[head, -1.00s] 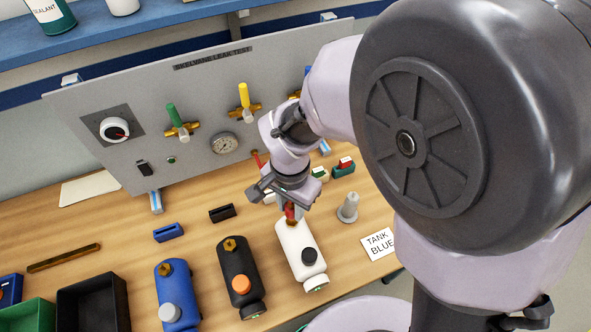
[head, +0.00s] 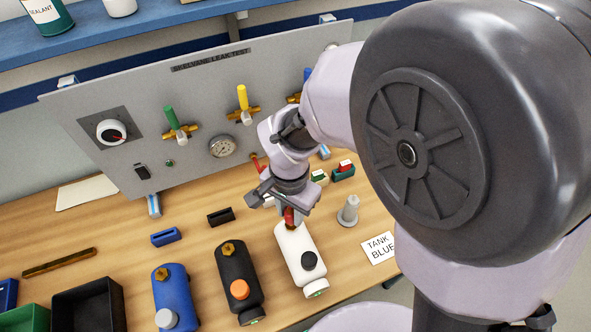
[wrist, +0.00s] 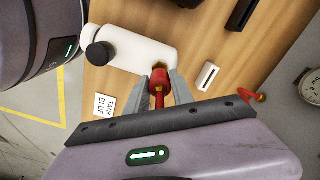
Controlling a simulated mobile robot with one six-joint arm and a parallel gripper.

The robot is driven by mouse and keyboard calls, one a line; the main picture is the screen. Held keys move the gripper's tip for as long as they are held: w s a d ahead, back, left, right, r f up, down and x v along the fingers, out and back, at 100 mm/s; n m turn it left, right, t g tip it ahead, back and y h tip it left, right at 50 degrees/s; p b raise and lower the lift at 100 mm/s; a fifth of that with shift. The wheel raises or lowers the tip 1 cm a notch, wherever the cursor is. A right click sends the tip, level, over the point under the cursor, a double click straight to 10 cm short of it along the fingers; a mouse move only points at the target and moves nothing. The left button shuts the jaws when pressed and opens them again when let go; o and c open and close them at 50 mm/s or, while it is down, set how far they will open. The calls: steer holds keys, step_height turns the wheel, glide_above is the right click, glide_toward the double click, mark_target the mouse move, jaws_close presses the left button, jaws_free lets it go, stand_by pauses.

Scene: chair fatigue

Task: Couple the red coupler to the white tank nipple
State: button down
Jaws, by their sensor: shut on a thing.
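The white tank (head: 298,252) lies on the bench, with a black cap towards the front and its nipple at the back end. In the wrist view the brass-coloured nipple (wrist: 160,65) shows at the corner of the white tank (wrist: 140,48). My gripper (wrist: 162,82) is shut on the red coupler (wrist: 158,84), whose end is at the nipple. Whether it is seated or only close, I cannot tell. In the head view my gripper (head: 288,208) is above the tank's back end, with the red coupler (head: 290,216) under it, partly hidden by the fingers.
A black tank (head: 236,272) and a blue tank (head: 172,292) lie left of the white one. A grey cone-like part (head: 348,212) and a TANK BLUE card (head: 379,247) are at right. The test panel (head: 190,90) stands behind.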

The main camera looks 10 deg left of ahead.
steer(key=shift+f+b, duration=0.9)
steer(key=shift+f, duration=0.1)
steer(key=c, duration=1)
jaws_free()
steer(key=shift+r, duration=0.1)
step_height(320, 180, up, 17)
steer(key=p, duration=0.5)
steer(key=shift+r, duration=0.15)
steer(key=s+d+f+t+b, duration=0.2)
steer(key=d+b, duration=0.2)
steer(key=d, duration=0.1)
steer(key=s+d+f+t+y+b, duration=0.1)
steer(key=s+d+f+t+b, duration=0.1)
steer(key=d+b, duration=0.3)
steer(key=s+d+f+t+y+b, duration=0.1)
steer(key=s+d+f+b, duration=0.2)
steer(key=d, duration=0.3)
steer(key=shift+d+n+t+b, duration=0.1)
steer(key=shift+n+t+b, duration=0.25)
steer(key=shift+b, duration=0.5)
